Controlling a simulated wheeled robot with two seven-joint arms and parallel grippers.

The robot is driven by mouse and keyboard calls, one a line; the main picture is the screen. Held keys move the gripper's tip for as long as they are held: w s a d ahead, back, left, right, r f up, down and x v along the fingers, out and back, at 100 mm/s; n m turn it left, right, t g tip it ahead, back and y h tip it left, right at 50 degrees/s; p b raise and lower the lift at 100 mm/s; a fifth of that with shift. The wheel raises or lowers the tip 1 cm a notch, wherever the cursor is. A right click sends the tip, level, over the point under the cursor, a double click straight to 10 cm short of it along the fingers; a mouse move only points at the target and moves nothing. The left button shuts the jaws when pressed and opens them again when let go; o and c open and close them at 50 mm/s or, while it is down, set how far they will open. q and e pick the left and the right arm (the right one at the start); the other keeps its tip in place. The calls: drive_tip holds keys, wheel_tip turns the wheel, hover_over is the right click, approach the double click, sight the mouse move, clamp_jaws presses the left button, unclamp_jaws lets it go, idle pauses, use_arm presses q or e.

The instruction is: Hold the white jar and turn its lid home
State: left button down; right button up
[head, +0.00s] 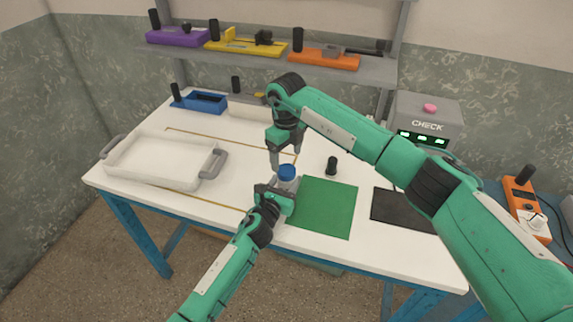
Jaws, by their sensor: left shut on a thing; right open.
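The white jar (288,184) stands on the table at the left edge of the green mat (325,207). Its blue lid (287,172) sits on top; I cannot tell how far it is screwed down. My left gripper (284,188) is shut on the jar from the near side and hides much of its body. My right gripper (286,161) points down just above and behind the lid, open and empty. It looks apart from the lid, though the exact gap is hard to tell.
A white tray (165,185) with grey handles lies at the left. A black-handled piece (332,166) stands behind the green mat. A black mat (402,211) and the grey CHECK box (427,112) are at the right. A blue tray (205,104) is at the back.

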use_arm(q)
drive_tip(key=c, duration=0.6)
unclamp_jaws()
drive_tip(key=shift+c, duration=0.2)
use_arm(e)
wheel_tip(320, 180, up, 7)
use_arm(q)
drive_tip(key=v, duration=1.3)
drive_tip(key=shift+s+a+b, duration=0.15)
drive_tip(key=shift+s+b, duration=0.2)
drive_tip(key=shift+s, duration=0.05)
use_arm(e)
drive_tip(key=shift+f, duration=0.35)
